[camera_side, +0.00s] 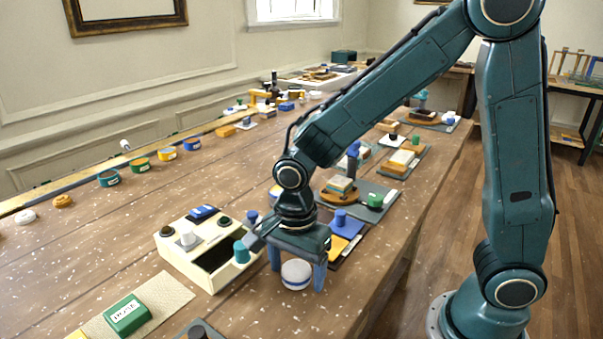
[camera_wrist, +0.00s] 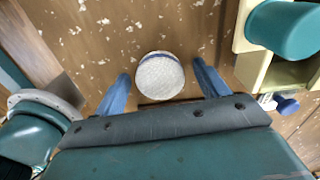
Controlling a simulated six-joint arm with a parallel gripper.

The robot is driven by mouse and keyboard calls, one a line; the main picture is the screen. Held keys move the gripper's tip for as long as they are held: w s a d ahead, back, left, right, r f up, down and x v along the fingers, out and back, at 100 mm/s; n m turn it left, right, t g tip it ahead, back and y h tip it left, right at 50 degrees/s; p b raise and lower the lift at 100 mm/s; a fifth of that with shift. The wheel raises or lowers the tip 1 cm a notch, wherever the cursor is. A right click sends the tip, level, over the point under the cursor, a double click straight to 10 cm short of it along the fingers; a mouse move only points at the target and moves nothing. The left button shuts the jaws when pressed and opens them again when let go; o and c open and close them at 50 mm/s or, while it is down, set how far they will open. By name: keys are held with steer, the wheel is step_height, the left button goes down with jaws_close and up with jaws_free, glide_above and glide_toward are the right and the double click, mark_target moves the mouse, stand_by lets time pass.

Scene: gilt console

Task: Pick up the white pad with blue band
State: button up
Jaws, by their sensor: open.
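The white pad with blue band (camera_side: 296,273) is a small round white piece on the wooden table, just right of the cream box. My gripper (camera_side: 297,277) is open above it, with one blue finger on each side of the pad. In the wrist view the pad (camera_wrist: 160,76) shows its speckled white top and a thin blue edge. It lies between and slightly beyond the fingertips of my gripper (camera_wrist: 161,82), with a gap on both sides. I cannot tell the exact height of the fingertips over the table.
The cream box (camera_side: 205,250) with an open compartment and a teal knob (camera_side: 242,252) stands close on the left. Blue and yellow pieces (camera_side: 345,232) lie close behind. A green block (camera_side: 126,314) rests on a beige mat at front left. The table in front of the pad is fairly clear.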

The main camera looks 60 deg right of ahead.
mark_target(296, 268)
stand_by(0.3)
steer(key=c, duration=1)
steer(key=shift+r, duration=0.15)
step_height(296, 268, up, 20)
steer(key=shift+f, duration=0.1)
steer(key=shift+o, duration=0.2)
stand_by(0.5)
